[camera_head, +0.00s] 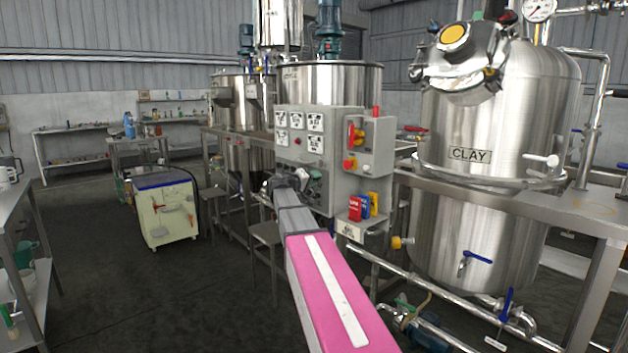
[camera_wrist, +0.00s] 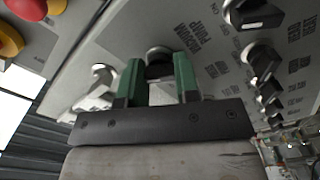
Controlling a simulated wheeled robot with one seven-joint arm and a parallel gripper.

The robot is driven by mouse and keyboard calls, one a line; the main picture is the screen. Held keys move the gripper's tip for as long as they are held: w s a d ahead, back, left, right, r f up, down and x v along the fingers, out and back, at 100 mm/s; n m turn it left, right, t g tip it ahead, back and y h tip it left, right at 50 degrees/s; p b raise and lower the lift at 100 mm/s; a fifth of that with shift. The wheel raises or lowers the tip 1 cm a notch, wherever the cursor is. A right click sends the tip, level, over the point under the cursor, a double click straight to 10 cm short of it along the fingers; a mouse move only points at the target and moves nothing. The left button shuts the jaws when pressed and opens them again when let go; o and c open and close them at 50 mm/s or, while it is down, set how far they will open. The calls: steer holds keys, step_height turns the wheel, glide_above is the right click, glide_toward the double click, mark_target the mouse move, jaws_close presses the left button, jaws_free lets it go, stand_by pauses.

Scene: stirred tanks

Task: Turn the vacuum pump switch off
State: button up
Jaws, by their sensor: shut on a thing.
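The vacuum pump switch (camera_wrist: 158,54) is a dark knob with a pale metal collar on the grey control panel (camera_wrist: 118,40). The label beside it reads as vacuum pump, partly blurred. In the wrist view my gripper (camera_wrist: 160,78) has its two green fingers shut on this knob, one on each side. In the head view the control panel (camera_head: 333,178) stands in front of the middle tank. My gripper (camera_head: 301,176) reaches its lower left face there, and the arm and gripper hide the switch. Which way the knob points is hard to tell.
Other black knobs (camera_wrist: 262,58) sit close on the right in the wrist view. A red button (camera_wrist: 22,8) is at upper left. In the head view, the clay tank (camera_head: 490,180) and its pipes stand right. Open floor (camera_head: 120,300) lies left.

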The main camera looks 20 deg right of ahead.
steer(key=n, duration=1.1)
steer(key=shift+n, duration=0.4)
stand_by(0.5)
steer(key=o, duration=0.9)
steer(key=v, duration=1.1)
